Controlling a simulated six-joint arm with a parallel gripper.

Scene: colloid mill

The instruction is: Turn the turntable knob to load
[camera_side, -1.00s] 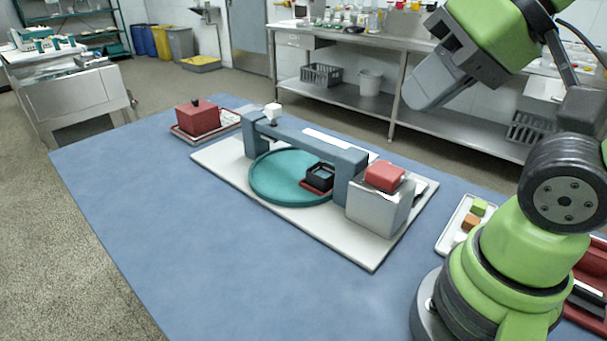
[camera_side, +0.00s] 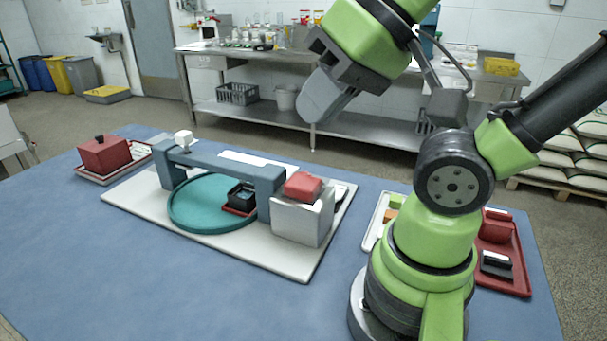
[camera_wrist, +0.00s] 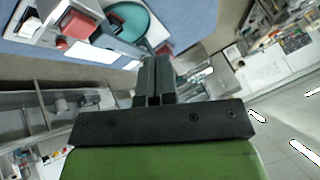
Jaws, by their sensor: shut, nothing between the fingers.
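The turntable is a teal disc (camera_side: 190,215) on a white base plate (camera_side: 130,205), under a blue-grey bridge (camera_side: 222,163). A small white knob (camera_side: 184,139) stands on the bridge's left end. A red block (camera_side: 303,187) sits on a metal box (camera_side: 302,220) at the right end. I cannot read any load marking. A dark square holder (camera_side: 241,195) is on the disc. My gripper (camera_side: 322,98) is high above the bench, right of and well apart from the turntable. Its fingers (camera_wrist: 155,80) are together and empty. The disc also shows in the wrist view (camera_wrist: 128,20).
A red lidded box (camera_side: 105,153) on a tray stands at far left. A white tray (camera_side: 373,228) with small blocks and a red tray (camera_side: 520,265) lie beside my base. The blue bench front is clear. A steel side table (camera_side: 300,55) stands behind.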

